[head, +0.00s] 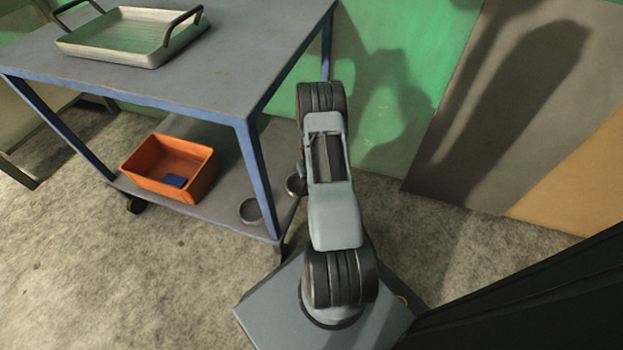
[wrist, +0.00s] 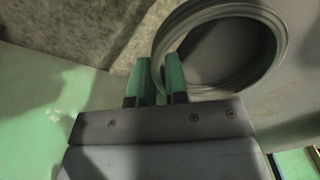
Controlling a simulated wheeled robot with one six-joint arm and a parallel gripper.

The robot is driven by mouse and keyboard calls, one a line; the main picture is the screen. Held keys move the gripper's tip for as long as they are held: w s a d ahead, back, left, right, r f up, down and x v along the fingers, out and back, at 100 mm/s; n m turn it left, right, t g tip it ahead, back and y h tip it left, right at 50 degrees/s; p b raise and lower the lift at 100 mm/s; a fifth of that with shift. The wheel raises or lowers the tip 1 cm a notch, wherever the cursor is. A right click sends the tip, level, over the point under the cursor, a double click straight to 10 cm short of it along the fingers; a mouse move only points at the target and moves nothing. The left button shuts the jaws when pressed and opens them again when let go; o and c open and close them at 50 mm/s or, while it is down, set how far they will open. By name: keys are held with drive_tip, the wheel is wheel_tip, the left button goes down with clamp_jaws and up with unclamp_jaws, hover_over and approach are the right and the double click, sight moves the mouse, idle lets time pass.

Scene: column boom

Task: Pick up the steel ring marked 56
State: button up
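In the wrist view a grey steel ring (wrist: 273,52) with a ridged wall fills the upper right. My gripper (wrist: 158,78) has its two green-tipped fingers close together, one outside the ring and one inside, with the near part of its wall pinched between them. In the head view one ring (head: 296,185) shows beside my arm at the shelf's right edge, partly hidden. A second ring (head: 250,211) lies on the shelf to its left. No number can be read on either ring. My gripper is mostly hidden behind my arm in the head view.
The blue-framed cart has a lower shelf (head: 222,212) with an orange bin (head: 140,178) holding a small blue item (head: 175,181). A metal tray (head: 125,38) stands on its top (head: 225,62). A cart leg (head: 254,180) stands just left of my arm. A green wall is behind.

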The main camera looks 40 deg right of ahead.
drive_tip(key=o, duration=0.4)
drive_tip(key=shift+r, duration=0.1)
wheel_tip(320, 180, up, 14)
drive_tip(key=p, duration=0.5)
drive_tip(key=shift+f, duration=0.2)
drive_tip(key=shift+a, duration=0.1)
